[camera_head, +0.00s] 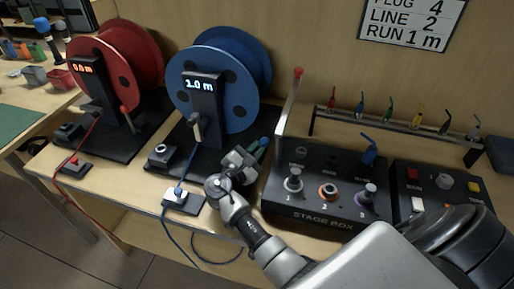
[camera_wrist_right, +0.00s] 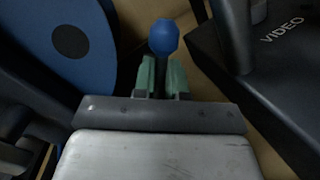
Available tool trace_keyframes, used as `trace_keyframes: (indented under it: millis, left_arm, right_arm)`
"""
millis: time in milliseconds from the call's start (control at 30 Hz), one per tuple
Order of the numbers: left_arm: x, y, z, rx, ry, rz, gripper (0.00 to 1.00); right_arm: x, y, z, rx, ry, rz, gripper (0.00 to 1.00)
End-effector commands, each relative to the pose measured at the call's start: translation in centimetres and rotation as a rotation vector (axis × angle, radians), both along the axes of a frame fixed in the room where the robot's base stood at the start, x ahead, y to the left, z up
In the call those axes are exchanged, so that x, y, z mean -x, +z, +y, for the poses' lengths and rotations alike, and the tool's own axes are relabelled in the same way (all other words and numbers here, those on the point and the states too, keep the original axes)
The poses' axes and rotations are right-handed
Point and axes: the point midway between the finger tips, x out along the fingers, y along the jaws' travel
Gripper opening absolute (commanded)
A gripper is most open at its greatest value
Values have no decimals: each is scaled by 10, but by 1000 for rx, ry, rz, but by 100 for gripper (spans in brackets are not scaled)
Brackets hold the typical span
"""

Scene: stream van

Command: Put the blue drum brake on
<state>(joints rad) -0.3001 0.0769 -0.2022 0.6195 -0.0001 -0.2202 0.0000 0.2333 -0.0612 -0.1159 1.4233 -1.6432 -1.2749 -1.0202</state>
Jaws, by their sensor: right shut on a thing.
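My right gripper (camera_head: 257,153) is at the right side of the drum's base. In the right wrist view its green fingertips (camera_wrist_right: 162,78) are shut on the stem of the blue-knobbed brake lever (camera_wrist_right: 163,37), with the knob standing out beyond them. In the head view the gripper mostly hides the lever, so its tilt is hard to tell. My left gripper is out of view.
The stage box (camera_head: 322,217) stands close to the right of my gripper, with a raised red-tipped lever (camera_head: 298,73). A blue cable runs from the drum to a small box (camera_head: 184,199) at the table's front edge. The red drum (camera_head: 117,55) is at left.

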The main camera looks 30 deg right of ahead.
Motion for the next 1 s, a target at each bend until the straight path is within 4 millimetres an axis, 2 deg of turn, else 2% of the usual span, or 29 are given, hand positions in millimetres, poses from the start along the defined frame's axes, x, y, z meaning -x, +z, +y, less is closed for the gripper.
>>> trace_keyframes:
  millis: [33, 400, 700, 1000]
  left_arm:
    - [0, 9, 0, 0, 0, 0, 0]
    - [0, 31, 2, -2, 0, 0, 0]
    - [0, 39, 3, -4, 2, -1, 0]
    - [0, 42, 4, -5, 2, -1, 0]
  right_arm:
    - [-2, 11, -2, 37, -9, 24, 0]
    - [-18, 20, 10, 251, -9, 270, 0]
    - [-27, 21, 18, 373, -9, 412, 0]
    - [-32, 21, 22, 429, -10, 476, 0]
